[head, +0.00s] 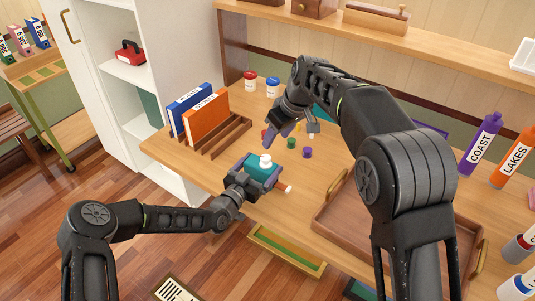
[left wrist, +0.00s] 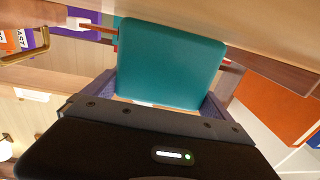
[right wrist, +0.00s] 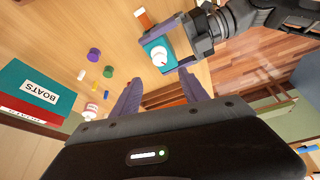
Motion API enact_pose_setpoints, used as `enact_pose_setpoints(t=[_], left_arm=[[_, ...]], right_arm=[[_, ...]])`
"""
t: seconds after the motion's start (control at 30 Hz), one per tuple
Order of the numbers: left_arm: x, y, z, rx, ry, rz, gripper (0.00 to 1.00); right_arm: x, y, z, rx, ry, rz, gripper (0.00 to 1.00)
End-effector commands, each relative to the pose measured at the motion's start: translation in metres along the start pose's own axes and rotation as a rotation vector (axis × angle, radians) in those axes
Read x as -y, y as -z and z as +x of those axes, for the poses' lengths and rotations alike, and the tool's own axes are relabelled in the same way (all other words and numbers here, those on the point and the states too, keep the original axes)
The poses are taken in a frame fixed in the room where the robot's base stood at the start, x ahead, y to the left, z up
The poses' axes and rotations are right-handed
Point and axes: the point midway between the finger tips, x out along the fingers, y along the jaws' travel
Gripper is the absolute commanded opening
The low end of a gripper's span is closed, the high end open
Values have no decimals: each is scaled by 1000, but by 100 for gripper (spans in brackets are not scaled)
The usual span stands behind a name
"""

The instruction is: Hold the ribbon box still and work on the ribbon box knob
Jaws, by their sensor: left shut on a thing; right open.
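The ribbon box is a small teal block (head: 256,163) at the table's front edge, with a white round knob (head: 266,160) on top. My left gripper (head: 262,173) is shut on its sides; the teal face fills the space between its purple fingers in the left wrist view (left wrist: 170,62). My right gripper (head: 289,133) is open and empty, above and behind the box. In the right wrist view, the box (right wrist: 150,47) and knob (right wrist: 160,57) lie beyond its parted fingers, apart from them. An orange piece with a white end (head: 286,188) shows beside the box.
Small spools, including a purple one (head: 307,153) and a green one (head: 291,143), lie behind the box. A wooden rack (head: 226,135) with blue and orange books stands left. A brown tray (head: 335,222) lies right. Red-lidded (head: 250,77) and blue-lidded jars (head: 272,83) stand at the back.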

Motion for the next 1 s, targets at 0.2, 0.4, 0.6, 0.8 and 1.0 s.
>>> enact_pose_setpoints(t=[0.2, 0.4, 0.6, 0.8, 1.0], left_arm=[[0, 1, 0, -1, 0, 0, 46], [0, 1, 0, -1, 0, 0, 46], [0, 1, 0, -1, 0, 0, 46], [0, 1, 0, -1, 0, 0, 46], [0, 0, 0, -1, 0, 0, 46]], right_arm=[[0, -1, 38, 3, 0, 0, 52], [0, -1, 77, 3, -1, -1, 52], [0, 0, 101, 1, -1, 0, 52], [-1, 0, 107, 0, -1, 0, 52], [0, 0, 107, 0, -1, 0, 49]])
